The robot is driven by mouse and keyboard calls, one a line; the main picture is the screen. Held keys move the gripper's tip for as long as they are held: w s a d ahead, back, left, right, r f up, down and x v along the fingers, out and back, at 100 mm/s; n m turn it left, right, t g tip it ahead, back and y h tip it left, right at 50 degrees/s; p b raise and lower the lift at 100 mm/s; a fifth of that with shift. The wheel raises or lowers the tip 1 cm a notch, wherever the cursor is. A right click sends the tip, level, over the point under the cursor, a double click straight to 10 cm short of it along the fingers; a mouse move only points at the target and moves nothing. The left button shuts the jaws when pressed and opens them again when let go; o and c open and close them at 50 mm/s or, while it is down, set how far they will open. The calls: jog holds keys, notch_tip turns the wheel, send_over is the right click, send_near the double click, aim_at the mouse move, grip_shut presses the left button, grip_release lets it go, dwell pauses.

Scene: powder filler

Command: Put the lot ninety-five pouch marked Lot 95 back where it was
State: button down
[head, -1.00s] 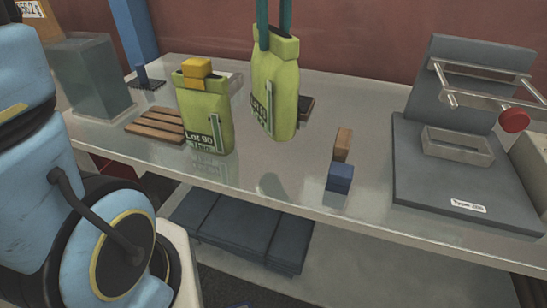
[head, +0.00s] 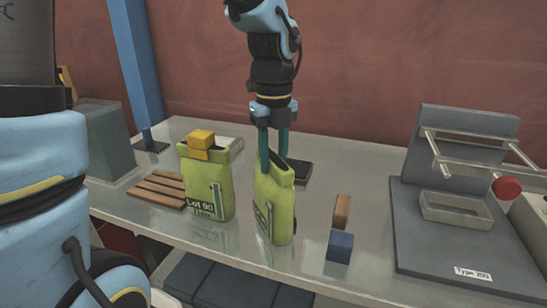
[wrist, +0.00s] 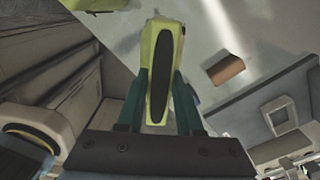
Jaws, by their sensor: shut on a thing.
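My gripper (head: 276,160) is shut on a green pouch (head: 272,212), with one finger on each side of its top. In the head view the pouch is upright and low over the front part of the bench; I cannot tell whether its base touches. Its label is turned aside and unreadable now. The wrist view shows the pouch's dark oval top (wrist: 160,65) between my fingers. A similar green pouch (head: 208,185), marked Lot 90, stands to the left with yellow blocks (head: 201,145) at its top.
A slatted wooden rack (head: 157,189) lies left of the Lot 90 pouch. A dark wood-edged pad (head: 298,173) lies behind the held pouch. A brown block (head: 342,210) and a blue block (head: 340,247) stand to its right. A grey Type 200 fixture (head: 450,245) fills the right.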

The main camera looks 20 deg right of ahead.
jog(key=shift+f, duration=0.1)
jog(key=c, duration=0.6)
grip_release()
jog(key=shift+o, duration=0.2)
notch_tip(320, 180, up, 12)
jog(key=b, duration=0.1)
